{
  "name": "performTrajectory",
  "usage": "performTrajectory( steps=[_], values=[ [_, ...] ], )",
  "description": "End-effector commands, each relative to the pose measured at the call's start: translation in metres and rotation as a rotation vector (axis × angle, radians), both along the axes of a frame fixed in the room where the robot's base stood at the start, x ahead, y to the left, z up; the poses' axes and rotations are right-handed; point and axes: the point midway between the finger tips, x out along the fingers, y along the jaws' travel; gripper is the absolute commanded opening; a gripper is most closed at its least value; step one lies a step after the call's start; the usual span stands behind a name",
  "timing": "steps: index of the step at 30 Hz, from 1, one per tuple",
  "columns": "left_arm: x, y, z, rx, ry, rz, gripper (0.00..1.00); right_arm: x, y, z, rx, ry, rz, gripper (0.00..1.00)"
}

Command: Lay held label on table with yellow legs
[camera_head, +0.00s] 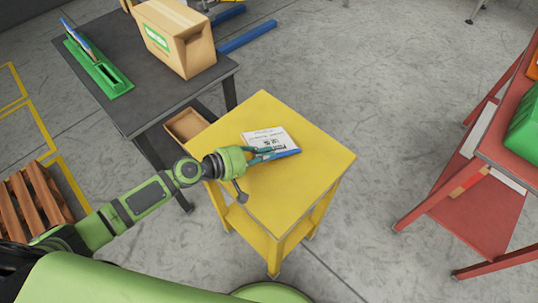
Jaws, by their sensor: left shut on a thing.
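The label (266,138) is a white sheet with dark print and a blue edge. It shows over the top of the yellow table (313,167), with its face up and close to flat. I cannot tell whether it touches the tabletop. My left gripper (266,154) is shut on the label at its near edge, and its fingers hide part of that edge. The table has a yellow top and yellow legs. My right gripper is not in view.
A dark table (146,93) at the upper left holds a cardboard box (186,50) and a green holder (110,86). A red table (503,150) stands at the right. A wooden pallet (32,197) lies at the left. The rest of the yellow tabletop is clear.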

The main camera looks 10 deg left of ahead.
Motion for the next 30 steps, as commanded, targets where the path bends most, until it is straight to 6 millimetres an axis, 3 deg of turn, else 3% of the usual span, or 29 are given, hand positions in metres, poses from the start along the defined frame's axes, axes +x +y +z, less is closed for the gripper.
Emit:
performTrajectory(
  steps=[8,10,20,30],
  values=[
    [0.0,0.0,-0.002,-0.001,0.0,-0.001,0.0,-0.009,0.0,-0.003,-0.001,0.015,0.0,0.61],
    [0.0,0.0,-0.002,0.0,0.0,-0.001,0.26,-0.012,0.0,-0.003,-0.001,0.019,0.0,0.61],
    [-0.001,0.0,-0.002,0.0,0.0,-0.001,0.26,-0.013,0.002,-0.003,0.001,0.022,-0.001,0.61],
    [-0.023,0.026,0.009,0.001,0.002,-0.001,0.26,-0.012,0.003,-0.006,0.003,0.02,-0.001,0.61]
  ],
)
